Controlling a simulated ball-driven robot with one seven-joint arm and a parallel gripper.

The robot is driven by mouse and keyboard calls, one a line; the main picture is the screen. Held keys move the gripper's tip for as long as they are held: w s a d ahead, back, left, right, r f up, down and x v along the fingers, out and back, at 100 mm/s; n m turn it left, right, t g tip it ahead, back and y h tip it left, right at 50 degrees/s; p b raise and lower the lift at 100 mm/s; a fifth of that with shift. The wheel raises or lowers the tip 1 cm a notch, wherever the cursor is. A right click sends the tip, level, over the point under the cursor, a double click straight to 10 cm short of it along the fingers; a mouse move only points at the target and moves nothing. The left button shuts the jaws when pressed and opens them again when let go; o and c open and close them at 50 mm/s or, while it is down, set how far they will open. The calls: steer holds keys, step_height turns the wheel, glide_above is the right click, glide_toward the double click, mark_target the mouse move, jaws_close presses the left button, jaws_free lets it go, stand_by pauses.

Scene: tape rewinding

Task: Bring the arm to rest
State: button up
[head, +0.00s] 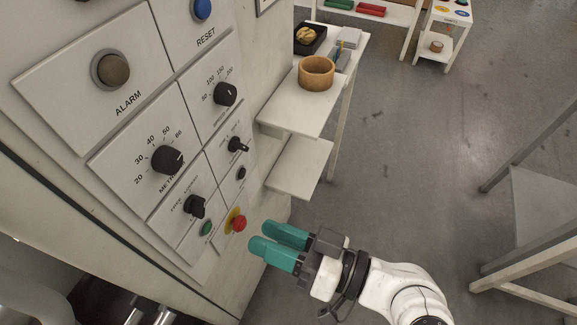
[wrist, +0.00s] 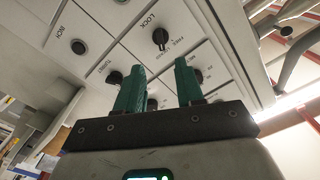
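My gripper (head: 262,238) has two teal fingers and shows at the lower middle of the head view, at the end of my white arm. The fingers are apart with nothing between them. In the wrist view the gripper (wrist: 160,70) also shows a clear gap between its fingers. It is in front of the lower part of a pale control panel (head: 130,122), close to a red button on a yellow plate (head: 238,223). Whether a finger touches the panel cannot be told.
The panel carries an alarm lamp (head: 112,70), a blue reset button (head: 201,9) and several black knobs, including the metres knob (head: 167,160). A white side table (head: 290,112) bears a round wooden container (head: 316,73). A grey-white rack (head: 545,205) stands at right. Open floor (head: 415,130) lies between.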

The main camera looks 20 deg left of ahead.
steer(key=d+f+m+t+h, duration=0.2)
steer(key=d+f+m+h, duration=0.6)
steer(key=d+f, duration=0.95)
steer(key=s+d+f+m+g+h, duration=0.1)
steer(key=s+d+f+h, duration=0.1)
steer(key=s+d+h, duration=0.3)
steer(key=s+d+f+m+g+h, duration=0.1)
steer(key=s+d+h, duration=0.4)
steer(key=d, duration=0.9)
steer(key=shift+s+f+m+g, duration=0.3)
steer(key=shift+s+f+m, duration=0.2)
steer(key=shift+f+m, duration=0.15)
